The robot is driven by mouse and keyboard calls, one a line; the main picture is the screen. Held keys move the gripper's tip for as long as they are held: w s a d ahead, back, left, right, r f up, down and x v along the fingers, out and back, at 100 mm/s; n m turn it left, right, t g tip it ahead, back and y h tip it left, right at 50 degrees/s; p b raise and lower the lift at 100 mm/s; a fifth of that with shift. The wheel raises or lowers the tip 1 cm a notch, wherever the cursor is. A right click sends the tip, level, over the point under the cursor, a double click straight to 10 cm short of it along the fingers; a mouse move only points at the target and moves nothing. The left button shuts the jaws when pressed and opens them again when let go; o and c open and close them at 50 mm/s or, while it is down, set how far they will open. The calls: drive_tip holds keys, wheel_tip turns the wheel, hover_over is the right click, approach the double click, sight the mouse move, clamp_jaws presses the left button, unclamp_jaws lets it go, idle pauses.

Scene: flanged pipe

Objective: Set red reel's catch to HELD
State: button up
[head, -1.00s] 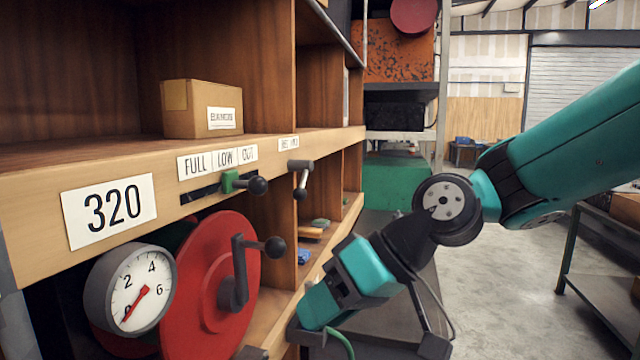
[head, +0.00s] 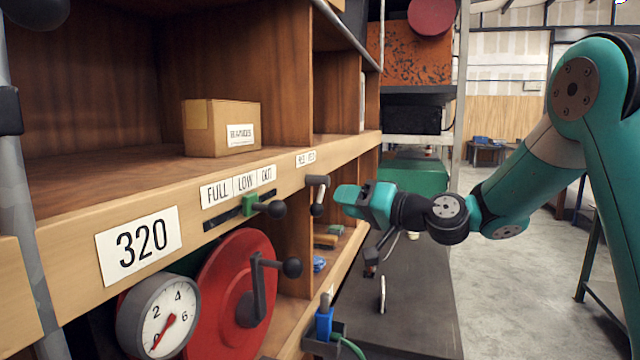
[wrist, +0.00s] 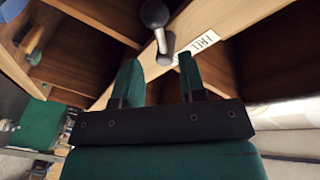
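The red reel (head: 238,295) with a black-knobbed crank sits in the lower bay of the wooden shelf. Its catch seems to be the short grey lever (head: 317,182) on the shelf edge, right of the reel. The lever hangs down, its dark knob lowest.
A green slider with black knob (head: 265,207) sits under the FULL, LOW, OUT labels (head: 238,187). A gauge (head: 160,315) and a 320 plate (head: 140,245) are at left. A cardboard box (head: 222,128) stands on the shelf. A blue fitting (head: 324,322) with green hose is below.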

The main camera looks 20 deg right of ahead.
sight(320, 192)
drive_tip(key=p+x, duration=0.3)
drive_tip(key=x, duration=0.4)
drive_tip(key=shift+f, duration=0.1)
clamp_jaws()
